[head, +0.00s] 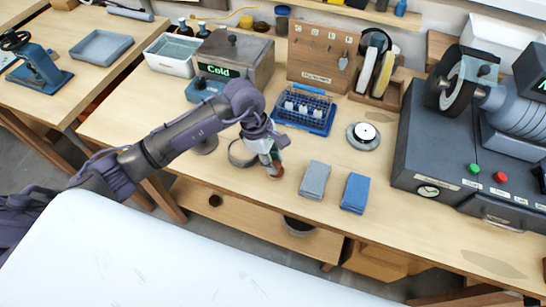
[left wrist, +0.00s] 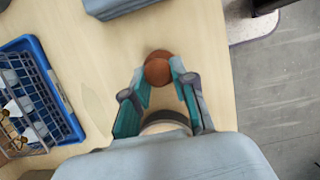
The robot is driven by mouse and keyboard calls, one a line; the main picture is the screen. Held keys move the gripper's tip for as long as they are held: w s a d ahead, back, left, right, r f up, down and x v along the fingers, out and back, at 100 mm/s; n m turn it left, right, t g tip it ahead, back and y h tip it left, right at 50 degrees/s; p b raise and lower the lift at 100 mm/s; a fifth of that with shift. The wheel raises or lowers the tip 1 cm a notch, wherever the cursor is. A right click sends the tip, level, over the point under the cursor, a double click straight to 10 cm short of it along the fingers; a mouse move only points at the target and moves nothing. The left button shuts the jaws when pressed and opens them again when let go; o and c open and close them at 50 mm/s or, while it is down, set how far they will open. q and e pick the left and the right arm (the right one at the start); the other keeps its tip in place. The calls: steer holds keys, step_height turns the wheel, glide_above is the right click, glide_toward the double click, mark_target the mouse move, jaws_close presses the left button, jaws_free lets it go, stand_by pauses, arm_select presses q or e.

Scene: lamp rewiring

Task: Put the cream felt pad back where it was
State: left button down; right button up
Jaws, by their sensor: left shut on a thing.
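My left gripper (head: 272,163) is low over the front middle of the bench, fingers pointing down. It is shut on a small brown round-topped thing (head: 275,174), which also shows between the fingertips in the left wrist view (left wrist: 157,70). Whether it touches the bench is unclear. I cannot pick out the cream felt pad for certain. A pale disc (head: 364,131) lies on a round grey base to the right. Pale and yellowish discs (head: 384,72) stand upright in a wooden rack at the back. My right gripper is not in view.
A grey block (head: 314,180) and a blue block (head: 355,193) lie just right of my left gripper. Behind is a blue tray with a wire rack (head: 304,112). A large grinding machine (head: 460,150) fills the right.

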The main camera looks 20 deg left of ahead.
arm_select(q)
steer(key=shift+f, duration=0.2)
steer(key=c, duration=1)
jaws_free()
steer(key=shift+c, duration=0.2)
steer(key=shift+o, duration=0.5)
steer(key=shift+r, duration=0.1)
steer(key=shift+r, duration=0.25)
steer(key=b+v, duration=0.4)
steer(key=v, duration=0.7)
steer(key=shift+a+r, duration=0.2)
steer(key=shift+r, duration=0.15)
